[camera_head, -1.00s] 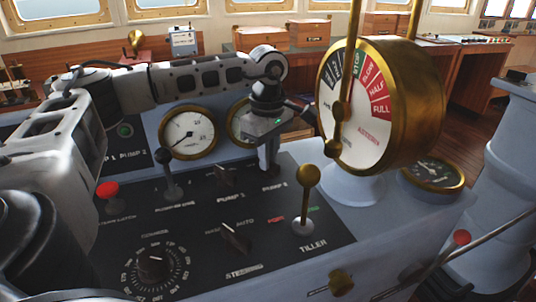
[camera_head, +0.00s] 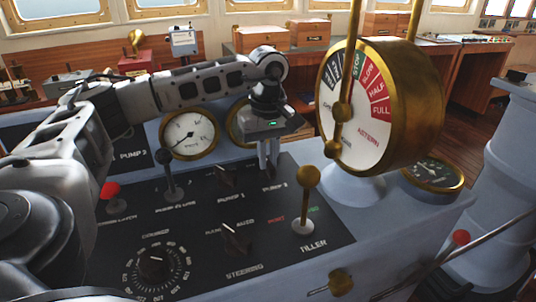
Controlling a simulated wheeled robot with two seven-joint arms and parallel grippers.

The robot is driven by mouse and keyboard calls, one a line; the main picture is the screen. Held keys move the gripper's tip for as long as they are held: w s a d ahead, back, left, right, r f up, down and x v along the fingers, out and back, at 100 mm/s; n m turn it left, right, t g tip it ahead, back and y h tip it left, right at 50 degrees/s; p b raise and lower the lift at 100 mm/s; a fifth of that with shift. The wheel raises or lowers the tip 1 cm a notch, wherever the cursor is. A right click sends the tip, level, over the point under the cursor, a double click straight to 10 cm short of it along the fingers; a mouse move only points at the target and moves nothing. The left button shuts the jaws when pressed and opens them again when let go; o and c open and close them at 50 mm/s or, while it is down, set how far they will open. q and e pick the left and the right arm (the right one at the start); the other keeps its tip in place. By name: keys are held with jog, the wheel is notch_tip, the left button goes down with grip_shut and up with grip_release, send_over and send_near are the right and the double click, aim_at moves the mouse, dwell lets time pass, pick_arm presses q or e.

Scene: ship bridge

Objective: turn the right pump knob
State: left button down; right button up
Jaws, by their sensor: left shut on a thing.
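The control panel (camera_head: 190,255) is dark, with white labels. My left gripper (camera_head: 268,166) reaches in from the left and points straight down just above the PUMP 2 label. It is shut on the right pump knob, which its fingers mostly hide, so I cannot read the knob's angle. The left pump knob (camera_head: 226,177), above the PUMP 1 label, is small and dark and stands to the left of the fingers. My right gripper is not in view.
The brass engine telegraph (camera_head: 400,110) stands close to the right of my gripper. The tiller lever (camera_head: 307,178) rises in front of it on the right. A pressure gauge (camera_head: 189,133), a black-knobbed lever (camera_head: 164,160) and the steering knob (camera_head: 235,238) are nearby.

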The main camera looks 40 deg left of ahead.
aim_at(268, 161)
pick_arm(q)
jog(key=m, duration=0.5)
jog(key=shift+m, duration=0.4)
jog(key=shift+r, duration=0.1)
dwell(0.3)
jog(key=c, duration=1.5)
grip_release()
jog(key=shift+o, duration=0.2)
